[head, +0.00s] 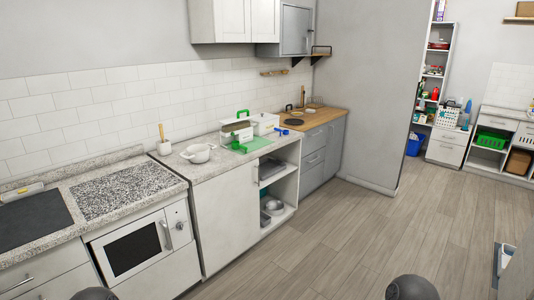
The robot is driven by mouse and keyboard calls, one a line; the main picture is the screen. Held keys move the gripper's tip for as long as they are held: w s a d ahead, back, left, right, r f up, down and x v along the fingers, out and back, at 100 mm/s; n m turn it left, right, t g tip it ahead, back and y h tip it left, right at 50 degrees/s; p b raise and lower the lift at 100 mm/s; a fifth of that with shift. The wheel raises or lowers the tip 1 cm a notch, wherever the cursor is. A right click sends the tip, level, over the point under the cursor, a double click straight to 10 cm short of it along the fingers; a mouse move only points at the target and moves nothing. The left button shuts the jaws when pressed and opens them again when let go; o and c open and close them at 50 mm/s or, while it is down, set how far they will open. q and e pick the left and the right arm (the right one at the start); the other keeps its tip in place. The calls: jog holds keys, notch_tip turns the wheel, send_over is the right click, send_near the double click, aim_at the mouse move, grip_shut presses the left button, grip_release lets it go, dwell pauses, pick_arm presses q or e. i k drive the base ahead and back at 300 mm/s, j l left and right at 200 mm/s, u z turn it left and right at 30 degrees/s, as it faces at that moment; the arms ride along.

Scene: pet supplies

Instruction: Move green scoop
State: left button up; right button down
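No green scoop can be made out for certain. A flat green board or mat (256,144) lies on the counter, with a small darker green shape (238,147) at its left that is too small to identify. A clear box with a green handle (243,113) stands behind it. Neither of my grippers is in view; only dark rounded parts of mine show at the bottom edge.
A white pot (198,153), a white box (264,122) and a blue item (283,132) are on the counter (178,162). Open shelves (283,215) are below. A wall (360,95) juts out at the right. A green basket (492,139) stands far right.

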aim_at(235, 145)
jog(key=i+l+z, duration=0.1)
jog(key=i+z, duration=0.2)
jog(key=i, duration=0.25)
jog(key=i+z, duration=0.35)
jog(key=i, duration=0.2)
jog(key=i+u, duration=0.4)
jog(key=i+l+u, duration=0.1)
jog(key=i+u, duration=0.25)
jog(key=i+l+u, duration=0.2)
jog(key=i+u, duration=0.2)
jog(key=i+l+u, duration=0.4)
jog(key=k+j, duration=0.05)
jog(key=j, duration=0.05)
